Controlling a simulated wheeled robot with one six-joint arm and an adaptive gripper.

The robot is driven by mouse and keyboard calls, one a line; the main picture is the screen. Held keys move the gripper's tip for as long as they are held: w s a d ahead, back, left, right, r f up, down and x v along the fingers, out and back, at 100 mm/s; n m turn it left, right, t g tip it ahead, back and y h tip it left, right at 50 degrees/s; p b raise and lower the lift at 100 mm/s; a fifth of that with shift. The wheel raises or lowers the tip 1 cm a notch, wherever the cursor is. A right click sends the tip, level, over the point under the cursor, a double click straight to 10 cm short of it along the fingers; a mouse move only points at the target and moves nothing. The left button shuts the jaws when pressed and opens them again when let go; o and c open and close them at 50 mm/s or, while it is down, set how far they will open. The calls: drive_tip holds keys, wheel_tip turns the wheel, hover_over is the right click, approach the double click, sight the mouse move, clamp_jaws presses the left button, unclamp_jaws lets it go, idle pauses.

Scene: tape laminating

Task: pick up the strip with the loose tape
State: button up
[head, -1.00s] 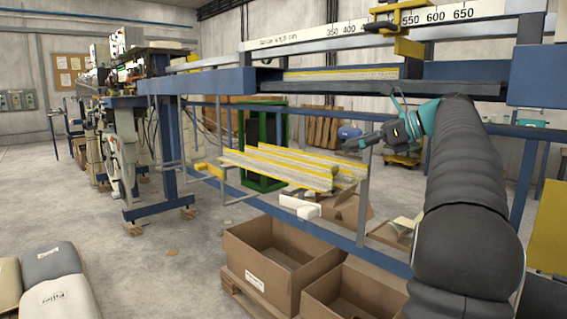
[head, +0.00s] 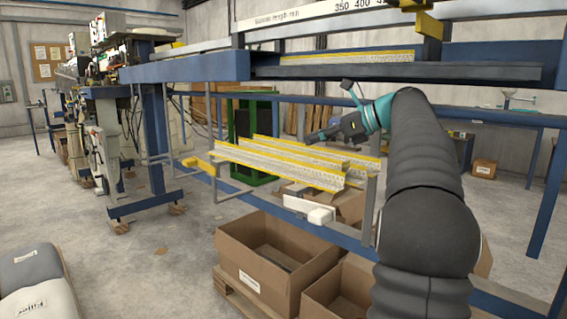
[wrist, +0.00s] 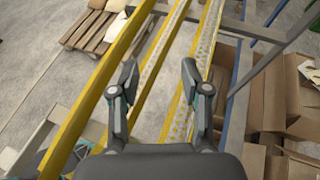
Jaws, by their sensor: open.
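Several long pale perforated strips with yellow edges (head: 275,168) lie side by side on a grey metal rack below the blue beam. I cannot make out which one has loose tape. My gripper (head: 312,138) is at the far side of these strips, near their right part. In the wrist view my gripper (wrist: 160,75) is open with nothing between its fingers. It is above the strips, with a middle strip (wrist: 158,62) running below the gap and another strip (wrist: 202,50) below the right finger. A yellow-edged strip (wrist: 88,105) passes left of the fingers.
Open cardboard boxes (head: 270,262) stand on a pallet below the rack. The blue beam (head: 190,67) and a dark rail (head: 400,72) run above the strips. A rack upright (head: 368,205) stands at the strips' right end.

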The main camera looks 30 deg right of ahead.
sight(285, 156)
drive_tip(key=shift+f+b+x, duration=0.2)
drive_tip(key=shift+b+x, duration=0.2)
drive_tip(key=shift+x, duration=1.5)
drive_tip(key=shift+f+b+x, duration=0.2)
drive_tip(key=shift+b+x, duration=0.15)
drive_tip(key=shift+x, duration=1.6)
drive_tip(key=shift+s+d, duration=0.15)
drive_tip(key=shift+s, duration=0.05)
drive_tip(key=shift+c, duration=0.3)
clamp_jaws()
